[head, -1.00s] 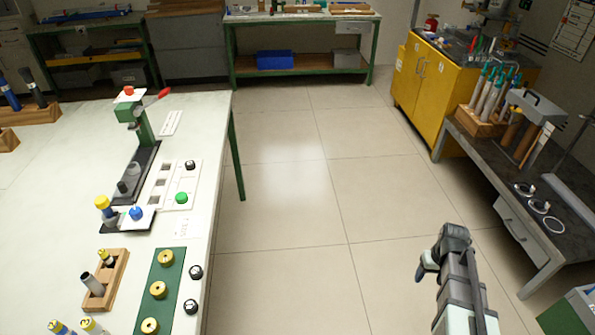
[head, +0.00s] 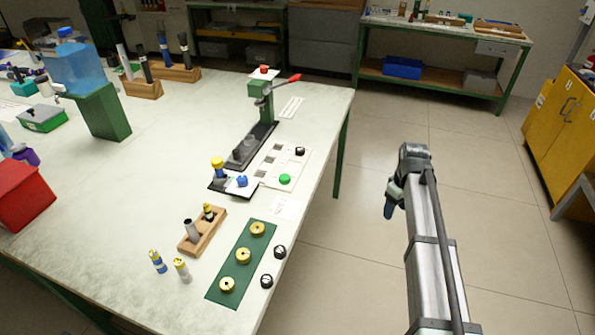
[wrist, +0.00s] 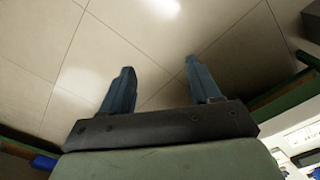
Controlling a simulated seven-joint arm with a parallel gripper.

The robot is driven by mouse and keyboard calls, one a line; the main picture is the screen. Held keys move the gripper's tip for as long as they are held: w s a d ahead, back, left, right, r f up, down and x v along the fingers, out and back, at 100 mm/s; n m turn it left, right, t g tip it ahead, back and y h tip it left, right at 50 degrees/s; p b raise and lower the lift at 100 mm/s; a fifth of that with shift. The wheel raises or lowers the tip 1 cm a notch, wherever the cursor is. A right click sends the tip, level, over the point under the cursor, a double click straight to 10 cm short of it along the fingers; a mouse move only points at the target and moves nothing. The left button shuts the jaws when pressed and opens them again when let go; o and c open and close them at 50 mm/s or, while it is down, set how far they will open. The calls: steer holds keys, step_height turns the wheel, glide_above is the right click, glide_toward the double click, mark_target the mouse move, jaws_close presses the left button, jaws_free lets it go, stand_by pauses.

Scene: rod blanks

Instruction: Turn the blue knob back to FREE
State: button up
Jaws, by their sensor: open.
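The blue knob (head: 242,181) sits on a small white plate at the near end of the green press fixture (head: 260,100) on the pale table. Its lettering is too small to read, so I cannot tell its setting. A yellow-topped piece (head: 217,164) stands just left of the knob. My gripper (head: 388,211) hangs over the floor, off the table's right edge and well to the right of the knob. In the wrist view my gripper (wrist: 159,78) has its two blue fingers apart with only floor tiles between them.
A white panel with a green button (head: 285,179) lies right of the knob. A wooden rack (head: 202,231) and a green mat with yellow rings (head: 243,255) lie nearer. A red bin (head: 24,195) and water container (head: 75,68) are at left.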

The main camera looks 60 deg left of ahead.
steer(key=s+a+r+n, duration=0.3)
steer(key=s+a+r, duration=0.2)
steer(key=s+a, duration=0.35)
steer(key=s+a+r+n, duration=0.2)
steer(key=s+a+r, duration=0.2)
steer(key=s+a, duration=0.45)
step_height(320, 180, up, 10)
steer(key=n, duration=0.6)
glide_above(243, 178)
step_height(243, 178, down, 14)
steer(key=shift+a+r, duration=0.1)
steer(key=shift+r, duration=0.15)
steer(key=c, duration=1)
